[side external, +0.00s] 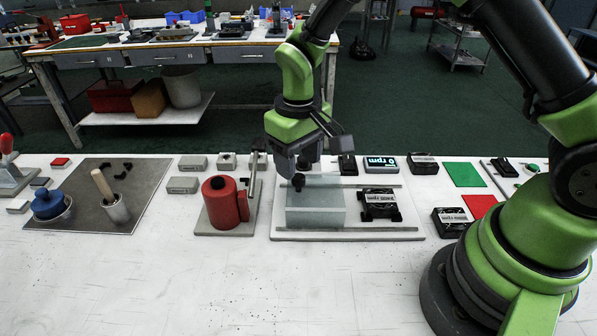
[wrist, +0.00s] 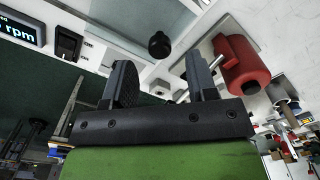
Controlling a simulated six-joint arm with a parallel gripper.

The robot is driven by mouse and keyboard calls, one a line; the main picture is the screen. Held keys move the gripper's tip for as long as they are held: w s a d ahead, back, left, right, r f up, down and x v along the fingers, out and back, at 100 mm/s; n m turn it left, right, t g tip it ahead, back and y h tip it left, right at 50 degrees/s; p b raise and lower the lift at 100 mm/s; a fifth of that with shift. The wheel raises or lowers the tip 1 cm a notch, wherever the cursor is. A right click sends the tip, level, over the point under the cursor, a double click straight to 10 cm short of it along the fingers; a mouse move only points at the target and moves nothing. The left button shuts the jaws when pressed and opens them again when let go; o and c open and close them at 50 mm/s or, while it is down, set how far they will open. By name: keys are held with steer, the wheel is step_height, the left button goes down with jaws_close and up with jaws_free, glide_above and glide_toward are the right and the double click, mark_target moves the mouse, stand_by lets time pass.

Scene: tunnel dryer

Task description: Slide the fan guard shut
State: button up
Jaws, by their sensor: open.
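The fan guard (side external: 315,208) is a translucent grey-blue box at the left end of a white base plate (side external: 345,236), between two rails. A black knob (side external: 298,182) stands on the guard's top; it also shows in the wrist view (wrist: 159,45). The black fan (side external: 380,203) sits uncovered on the base, right of the guard. My gripper (side external: 300,163) is open and empty, close above the knob. In the wrist view, the fingers of my gripper (wrist: 161,80) are spread, and the knob appears just beyond their tips, not visibly gripped.
A red cylinder on a stand (side external: 220,203) is close to the guard's left. A display reading rpm (side external: 381,164) and a black switch (side external: 347,164) stand behind the base. Another black fan unit (side external: 451,222) lies to the right. The front of the table is clear.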

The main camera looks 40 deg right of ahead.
mark_target(298, 176)
steer(key=shift+f, duration=1.75)
steer(key=shift+c, duration=0.2)
jaws_close()
steer(key=s+d, duration=0.9)
steer(key=shift+s+d, duration=0.15)
steer(key=shift+o, duration=0.2)
jaws_free()
steer(key=shift+r, duration=0.15)
step_height(298, 176, up, 10)
